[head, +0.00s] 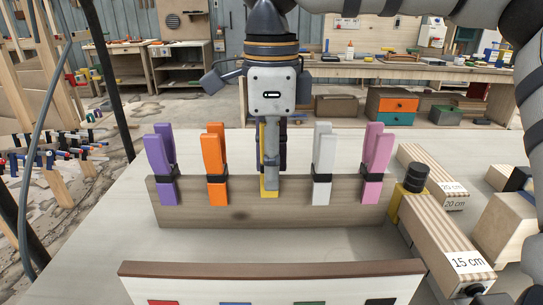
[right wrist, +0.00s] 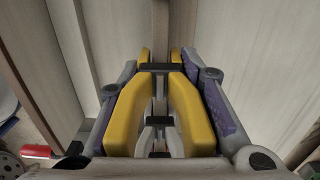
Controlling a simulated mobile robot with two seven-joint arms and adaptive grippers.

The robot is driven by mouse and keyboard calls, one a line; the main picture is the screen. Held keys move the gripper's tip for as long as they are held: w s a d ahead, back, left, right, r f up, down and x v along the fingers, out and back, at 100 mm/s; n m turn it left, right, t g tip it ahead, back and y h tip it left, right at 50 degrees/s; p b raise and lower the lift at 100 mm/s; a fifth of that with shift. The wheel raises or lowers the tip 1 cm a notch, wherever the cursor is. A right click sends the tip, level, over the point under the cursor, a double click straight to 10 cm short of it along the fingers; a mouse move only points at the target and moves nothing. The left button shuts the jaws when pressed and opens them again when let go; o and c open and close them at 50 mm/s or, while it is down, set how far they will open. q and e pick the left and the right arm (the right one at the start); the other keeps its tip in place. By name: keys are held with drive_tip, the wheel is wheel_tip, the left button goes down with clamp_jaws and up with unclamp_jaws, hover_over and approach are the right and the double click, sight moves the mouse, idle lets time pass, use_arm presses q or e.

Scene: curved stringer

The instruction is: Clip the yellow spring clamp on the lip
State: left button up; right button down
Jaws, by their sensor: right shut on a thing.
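The yellow spring clamp (right wrist: 187,107) is between the finger pads of my right gripper (right wrist: 163,105), handles toward the wrist camera. In the head view my right gripper (head: 270,160) points down at the middle of the wooden rail (head: 240,215) and mostly hides the clamp; a yellow tip (head: 269,187) shows below it. In the wrist view the clamp's jaws lie at the rail's edge; I cannot tell whether they still grip it. The front panel with a brown lip (head: 270,270) stands nearer, with no clamp on it. My left gripper is not in view.
Purple (head: 161,165), orange (head: 216,165), white (head: 322,165) and pink (head: 376,165) clamps stand on the rail either side of my gripper. Wooden blocks (head: 440,240), one marked 15 cm, lie at the right. The table between rail and front panel is clear.

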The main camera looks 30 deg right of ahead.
drive_tip(key=shift+f, duration=0.25)
drive_tip(key=shift+f, duration=0.45)
drive_tip(key=c, duration=1.1)
unclamp_jaws()
wheel_tip(320, 180, up, 12)
drive_tip(key=shift+r, duration=0.1)
